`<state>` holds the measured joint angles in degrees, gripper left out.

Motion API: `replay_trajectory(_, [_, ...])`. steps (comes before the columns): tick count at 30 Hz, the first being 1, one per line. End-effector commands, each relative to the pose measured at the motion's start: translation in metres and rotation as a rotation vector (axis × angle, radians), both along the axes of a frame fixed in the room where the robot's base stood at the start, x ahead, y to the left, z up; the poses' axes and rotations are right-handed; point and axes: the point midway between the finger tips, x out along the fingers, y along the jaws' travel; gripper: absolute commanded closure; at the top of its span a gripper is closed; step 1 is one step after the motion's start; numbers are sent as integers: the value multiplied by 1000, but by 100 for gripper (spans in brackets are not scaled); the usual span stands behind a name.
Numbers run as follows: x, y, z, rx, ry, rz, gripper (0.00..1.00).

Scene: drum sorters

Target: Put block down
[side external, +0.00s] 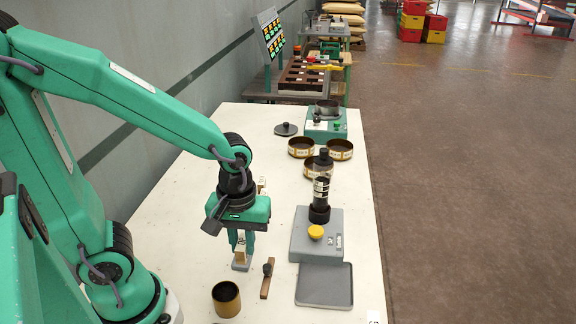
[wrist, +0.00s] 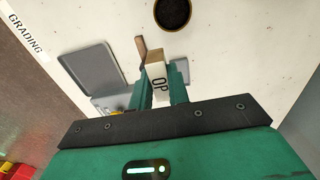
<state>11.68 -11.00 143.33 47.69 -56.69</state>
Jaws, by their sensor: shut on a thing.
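My gripper (side external: 242,248) points down over the white table, left of the grey device. Its two green fingers are shut on a small pale block (side external: 240,246). In the wrist view the block (wrist: 157,84) sits between the fingers (wrist: 160,72), with a white face marked "OP" and a tan end. A small grey piece (side external: 241,265) shows right below the block in the side view. I cannot tell whether the block touches it or the table.
A wooden strip with a dark knob (side external: 266,281) and a brown cup (side external: 226,299) stand close in front. A grey tray (side external: 324,287) and a grey device with a yellow button (side external: 316,246) lie right. Round brown sieves (side external: 302,147) stand farther back. Bare white table (side external: 180,222) lies left.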

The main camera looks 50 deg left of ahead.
Motion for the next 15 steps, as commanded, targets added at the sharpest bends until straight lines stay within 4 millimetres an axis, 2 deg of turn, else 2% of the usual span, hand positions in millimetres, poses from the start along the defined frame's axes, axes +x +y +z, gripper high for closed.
replay_trajectory(15, [25, 57, -38, 0, 3, 5, 100])
